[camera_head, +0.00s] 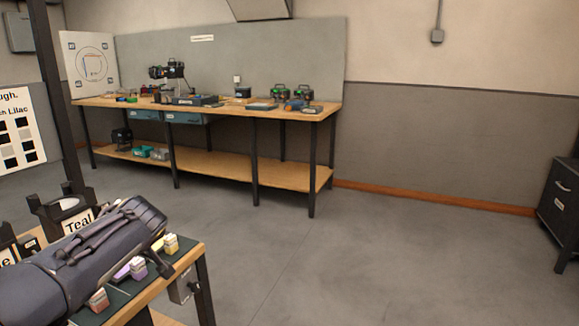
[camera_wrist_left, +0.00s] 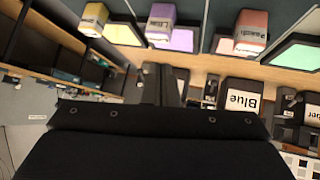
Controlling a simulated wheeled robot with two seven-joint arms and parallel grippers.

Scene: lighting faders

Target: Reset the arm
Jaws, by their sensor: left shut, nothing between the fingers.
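My left arm (camera_head: 85,255) reaches in from the lower left of the head view, above the fader table (camera_head: 160,298). My left gripper (camera_wrist_left: 165,85) is shut and empty in the wrist view; in the head view it points down near the fader caps. The yellow cap (camera_head: 170,243), lilac cap (camera_head: 137,268) and peach cap (camera_head: 97,300) stand in a row on the table. The wrist view also shows the yellow cap (camera_wrist_left: 94,18), lilac cap (camera_wrist_left: 160,24) and peach cap (camera_wrist_left: 250,32). The gripper looks apart from them. My right gripper is out of view.
Black fixtures carry labels, including Teal (camera_head: 78,221) and Blue (camera_wrist_left: 240,103). A dark post (camera_head: 48,80) rises at the left. A long workbench (camera_head: 225,111) with tools stands at the back wall. A dark cabinet (camera_head: 560,205) is far right. The middle floor is clear.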

